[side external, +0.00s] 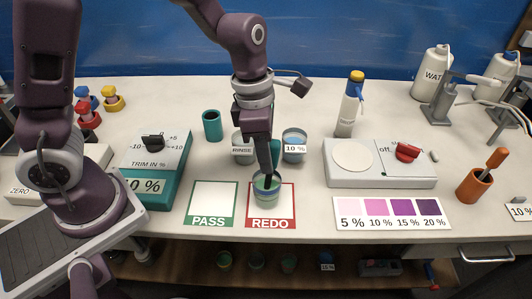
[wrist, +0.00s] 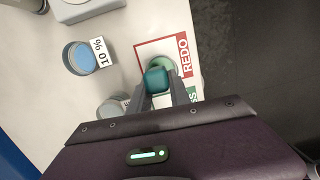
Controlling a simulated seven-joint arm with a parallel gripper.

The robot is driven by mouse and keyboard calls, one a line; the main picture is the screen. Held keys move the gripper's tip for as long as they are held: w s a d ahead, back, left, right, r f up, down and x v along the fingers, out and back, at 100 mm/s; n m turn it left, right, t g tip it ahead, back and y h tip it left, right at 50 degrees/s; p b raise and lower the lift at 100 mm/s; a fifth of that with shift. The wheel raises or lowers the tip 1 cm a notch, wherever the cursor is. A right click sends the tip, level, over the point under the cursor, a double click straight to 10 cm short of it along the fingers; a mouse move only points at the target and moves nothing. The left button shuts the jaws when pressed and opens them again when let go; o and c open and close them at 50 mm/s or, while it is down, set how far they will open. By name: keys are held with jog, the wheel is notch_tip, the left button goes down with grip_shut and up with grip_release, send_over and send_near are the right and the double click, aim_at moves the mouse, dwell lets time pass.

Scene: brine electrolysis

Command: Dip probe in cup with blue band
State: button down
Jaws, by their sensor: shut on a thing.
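My gripper (side external: 270,168) is shut on a teal probe (side external: 275,150), directly above the cup on the REDO card. The teal top of the probe (wrist: 157,79) shows between the fingers in the wrist view. The cup (side external: 266,195) holds greenish liquid and has a bluish band, though the fingers hide part of its mouth. It also shows behind the probe in the wrist view (wrist: 164,63). The probe's lower end is hidden, so I cannot tell whether it touches the liquid.
A cup labelled 10 % (side external: 294,147) and a RINSE cup (side external: 242,150) stand just behind. An empty PASS card (side external: 212,200) lies left, and a teal holder (side external: 212,126) stands behind it. A white stirrer plate unit (side external: 380,165) and colour chart (side external: 392,213) are right.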

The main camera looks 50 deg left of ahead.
notch_tip(320, 180, up, 11)
jog(key=shift+r, duration=0.1)
dwell(0.6)
